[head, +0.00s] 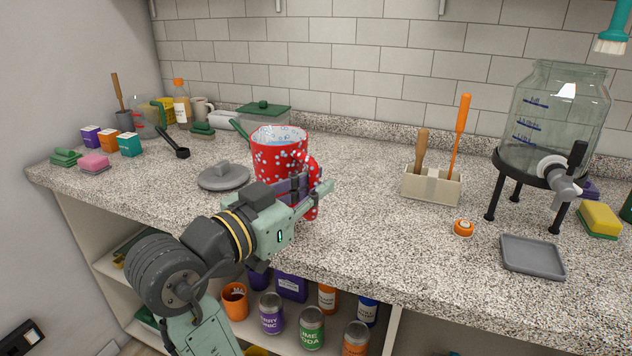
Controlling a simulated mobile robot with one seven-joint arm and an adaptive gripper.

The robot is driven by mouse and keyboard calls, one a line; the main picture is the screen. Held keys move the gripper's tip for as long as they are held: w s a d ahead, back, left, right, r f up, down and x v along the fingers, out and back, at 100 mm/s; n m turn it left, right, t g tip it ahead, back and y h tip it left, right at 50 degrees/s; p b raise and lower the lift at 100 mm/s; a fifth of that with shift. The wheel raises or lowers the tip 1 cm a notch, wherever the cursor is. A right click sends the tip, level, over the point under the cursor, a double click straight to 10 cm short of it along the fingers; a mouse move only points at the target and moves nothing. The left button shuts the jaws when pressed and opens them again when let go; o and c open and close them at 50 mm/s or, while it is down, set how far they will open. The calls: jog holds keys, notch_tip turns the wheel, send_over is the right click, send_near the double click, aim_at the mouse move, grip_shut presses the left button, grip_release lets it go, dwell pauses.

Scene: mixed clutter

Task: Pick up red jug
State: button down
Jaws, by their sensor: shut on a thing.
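The red jug (277,151) with white dots stands upright near the front edge of the speckled counter, left of the middle in the head view. Its inside shows light blue, and its red handle is on the right side. My gripper (307,192) reaches in from the lower left and is shut on the jug at its right side, by the handle. The gripper's fingers cover part of the jug's lower right. I cannot tell whether the jug's base touches the counter, as my arm hides it.
A grey lid (223,178) lies just left of the jug. A green-lidded container (264,113) stands behind it. A beige utensil holder (431,186), a glass dispenser (553,115) and a grey tray (532,257) are to the right. The counter between jug and holder is clear.

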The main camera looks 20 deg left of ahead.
jog(key=s+d+b, duration=0.1)
jog(key=s+d, duration=0.1)
jog(key=s, duration=0.5)
jog(key=shift+r, duration=0.4)
jog(key=shift+s, duration=0.1)
jog(key=c, duration=2.2)
grip_release()
jog(key=shift+c, duration=0.2)
grip_shut()
